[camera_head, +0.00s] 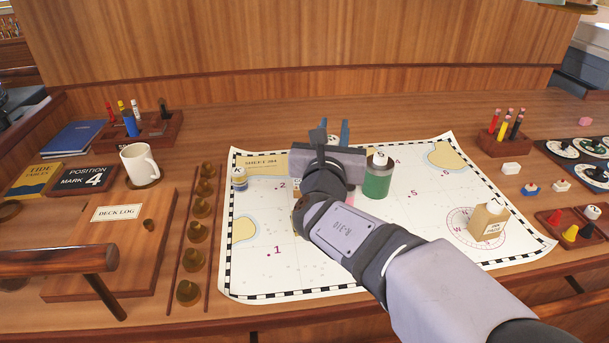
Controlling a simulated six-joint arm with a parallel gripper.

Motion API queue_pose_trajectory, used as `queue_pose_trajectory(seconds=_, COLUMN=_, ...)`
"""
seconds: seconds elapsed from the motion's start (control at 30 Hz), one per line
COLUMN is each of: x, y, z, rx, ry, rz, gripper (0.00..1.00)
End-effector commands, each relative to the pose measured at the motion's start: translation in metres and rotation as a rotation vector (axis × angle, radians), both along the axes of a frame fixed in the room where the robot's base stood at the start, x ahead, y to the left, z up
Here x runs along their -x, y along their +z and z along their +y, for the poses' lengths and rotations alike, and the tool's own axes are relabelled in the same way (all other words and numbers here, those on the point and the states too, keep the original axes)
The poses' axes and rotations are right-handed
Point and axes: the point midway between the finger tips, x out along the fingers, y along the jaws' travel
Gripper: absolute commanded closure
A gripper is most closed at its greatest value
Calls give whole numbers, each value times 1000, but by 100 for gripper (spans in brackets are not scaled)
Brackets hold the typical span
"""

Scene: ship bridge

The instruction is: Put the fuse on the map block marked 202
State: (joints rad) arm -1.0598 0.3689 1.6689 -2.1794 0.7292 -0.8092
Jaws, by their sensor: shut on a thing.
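My gripper (331,134) is over the upper middle of the chart, its fingers pointing away from the camera. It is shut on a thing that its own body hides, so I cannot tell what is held. I cannot make out the fuse anywhere. No block marked 202 can be read. The white chart (300,278) lies flat on the desk, with a printed label at its upper left that seems to read "SHEET 204". My arm covers the middle of the chart.
A green cylinder (378,183) stands close right of my gripper. A mug (139,164) and brass knobs (194,259) are left. The chart's lower left is clear.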

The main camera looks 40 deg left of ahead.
Motion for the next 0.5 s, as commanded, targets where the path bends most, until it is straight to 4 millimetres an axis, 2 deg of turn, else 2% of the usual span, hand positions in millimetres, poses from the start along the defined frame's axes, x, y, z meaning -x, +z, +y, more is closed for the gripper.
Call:
queue_pose_trajectory(seconds=0.03, x=-7, y=2, z=16, rx=3, ry=15, rz=2, gripper=98)
queue_pose_trajectory(seconds=0.2, x=-21, y=-3, z=57, rx=5, ry=60, rz=1, gripper=98)
queue_pose_trajectory(seconds=0.3, x=-27, y=-7, z=75, rx=6, ry=81, rz=0, gripper=98)
queue_pose_trajectory(seconds=0.5, x=-34, y=-14, z=94, rx=8, ry=105, rz=-1, gripper=98)
